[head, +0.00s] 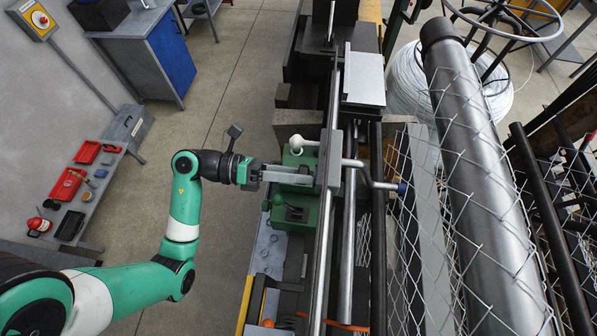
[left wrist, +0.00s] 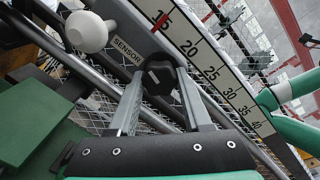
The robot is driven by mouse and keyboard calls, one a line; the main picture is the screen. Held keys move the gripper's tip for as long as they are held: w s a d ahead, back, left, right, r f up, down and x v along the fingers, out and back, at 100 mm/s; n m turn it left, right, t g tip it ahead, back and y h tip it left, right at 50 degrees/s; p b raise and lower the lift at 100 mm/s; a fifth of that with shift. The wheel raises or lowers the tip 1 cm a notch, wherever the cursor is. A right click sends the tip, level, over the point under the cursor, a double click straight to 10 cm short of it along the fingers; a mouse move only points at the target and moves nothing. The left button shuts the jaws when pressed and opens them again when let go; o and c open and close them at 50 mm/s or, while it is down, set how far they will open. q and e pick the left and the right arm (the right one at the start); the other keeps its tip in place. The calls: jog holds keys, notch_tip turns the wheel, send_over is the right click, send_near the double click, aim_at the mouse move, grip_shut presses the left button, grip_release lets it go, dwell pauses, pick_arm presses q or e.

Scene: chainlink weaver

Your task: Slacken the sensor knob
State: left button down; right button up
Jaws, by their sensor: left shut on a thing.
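The sensor knob (left wrist: 158,74) is a dark, round, lobed knob in the left wrist view. It sits beside a label reading SENSOR (left wrist: 127,50) on the edge of a white scale (left wrist: 213,70) with a red mark near 15. My left gripper (left wrist: 160,82) has its two metal fingers on either side of the knob and is shut on it. In the head view my left gripper (head: 313,174) reaches right to the rail of the green machine (head: 293,213); the knob cannot be made out there. My right gripper is not in view.
A white ball handle (head: 297,143) stands just above my left gripper; it also shows in the left wrist view (left wrist: 87,31). A bent crank with a blue end (head: 401,189) lies to the right. Wire mesh (head: 480,170) wraps a big roller.

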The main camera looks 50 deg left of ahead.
pick_arm(q)
jog(key=n+g, duration=0.1)
jog(key=n, duration=0.5)
jog(key=shift+n, duration=0.4)
jog(key=n+h, duration=0.1)
jog(key=n, duration=0.4)
jog(key=shift+n, duration=0.4)
jog(key=n, duration=0.6)
jog(key=shift+g+h, duration=0.3)
jog(key=shift+h, duration=0.1)
jog(key=n, duration=0.6)
jog(key=shift+w+a+r+h, duration=0.1)
jog(key=shift+h, duration=0.3)
jog(key=shift+c, duration=1.8)
grip_release()
jog(key=shift+r, duration=0.1)
